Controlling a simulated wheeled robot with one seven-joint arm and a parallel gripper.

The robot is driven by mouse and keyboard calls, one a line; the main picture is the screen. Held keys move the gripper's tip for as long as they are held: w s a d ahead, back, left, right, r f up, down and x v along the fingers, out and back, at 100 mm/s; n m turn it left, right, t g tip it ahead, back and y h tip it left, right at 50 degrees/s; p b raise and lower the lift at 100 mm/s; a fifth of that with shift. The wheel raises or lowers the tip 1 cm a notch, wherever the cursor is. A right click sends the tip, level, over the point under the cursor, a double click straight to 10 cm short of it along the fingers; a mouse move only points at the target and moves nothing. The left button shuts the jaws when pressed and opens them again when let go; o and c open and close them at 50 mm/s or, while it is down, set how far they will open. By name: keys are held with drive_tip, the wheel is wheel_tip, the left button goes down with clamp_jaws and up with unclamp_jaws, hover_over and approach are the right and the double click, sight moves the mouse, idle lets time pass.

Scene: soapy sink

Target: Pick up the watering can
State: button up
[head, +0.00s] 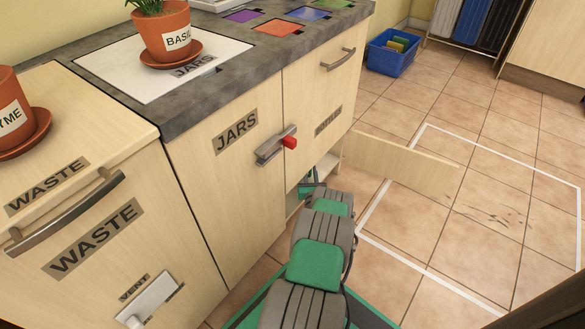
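No watering can shows in the head view. My arm reaches from the bottom middle into the low open compartment (328,172) at the right end of the cabinet. The far end of my arm is partly hidden by the cabinet front. My gripper's fingers cannot be made out, nor whether they hold anything. The inside of the compartment is mostly hidden by the cabinet front and my arm.
An open door panel (405,166) sticks out right of my arm. A red-marked latch handle (276,146) sits on the cabinet front. Potted basil (163,32) stands on the counter. A blue bin (393,52) is on the floor behind. The white-outlined tiled floor (500,210) is clear.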

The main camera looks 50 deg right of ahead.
clamp_jaws()
idle(0.3)
drive_tip(key=shift+r, duration=0.25)
drive_tip(key=shift+r+p, duration=0.3)
wheel_tip(320, 180, up, 4)
drive_tip(key=shift+f+p, duration=0.25)
drive_tip(key=shift+p, duration=0.8)
drive_tip(key=s+d+p, duration=0.1)
drive_tip(key=s+p, duration=0.1)
drive_tip(key=s, duration=1.6)
drive_tip(key=shift+d+f, duration=0.35)
drive_tip(key=shift+f, duration=0.1)
